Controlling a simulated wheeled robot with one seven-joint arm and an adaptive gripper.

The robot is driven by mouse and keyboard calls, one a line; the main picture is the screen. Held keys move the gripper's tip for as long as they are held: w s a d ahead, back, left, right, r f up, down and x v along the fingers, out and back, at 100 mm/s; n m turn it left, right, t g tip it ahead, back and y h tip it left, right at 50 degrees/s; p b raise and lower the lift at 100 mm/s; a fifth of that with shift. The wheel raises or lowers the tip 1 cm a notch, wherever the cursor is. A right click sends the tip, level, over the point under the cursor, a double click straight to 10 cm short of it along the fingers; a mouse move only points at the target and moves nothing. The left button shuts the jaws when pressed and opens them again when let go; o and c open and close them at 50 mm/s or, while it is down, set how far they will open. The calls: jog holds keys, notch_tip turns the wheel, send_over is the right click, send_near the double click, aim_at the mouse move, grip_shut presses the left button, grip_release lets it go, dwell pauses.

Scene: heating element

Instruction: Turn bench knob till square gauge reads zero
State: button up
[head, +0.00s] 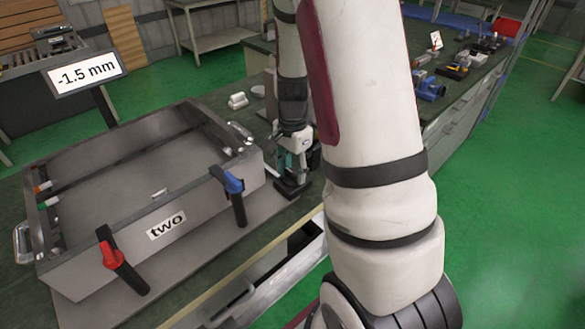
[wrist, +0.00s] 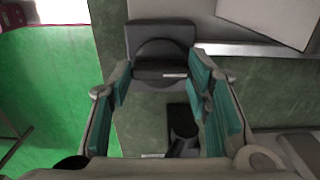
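The square gauge (head: 86,74) is a white display on a dark stand at the upper left of the head view. It reads -1.5 mm. In the wrist view a dark round knob (wrist: 160,52) with a raised bar and a small white mark sits on a square dark base. My gripper (wrist: 162,78) is open, with teal pads on either side of the space in front of the knob; contact cannot be told. In the head view my gripper (head: 293,160) is low over the bench, above a dark base (head: 292,188), and hides most of the knob.
A grey metal box (head: 200,200) labelled "two" stands left of my gripper, with red (head: 110,255) and blue (head: 233,184) handles on its front. A black piece (wrist: 182,122) lies on the green bench top between my fingers in the wrist view. An open drawer (head: 275,275) juts out in front.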

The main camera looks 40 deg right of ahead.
jog(key=shift+c, duration=0.6)
jog(key=shift+n, duration=0.3)
jog(key=n, duration=0.2)
jog(key=shift+n, duration=0.3)
jog(key=n, duration=0.4)
jog(key=shift+p, duration=0.35)
jog(key=n+p, duration=0.1)
jog(key=n, duration=0.3)
jog(key=shift+n+p, duration=0.4)
jog(key=shift+n, duration=1.1)
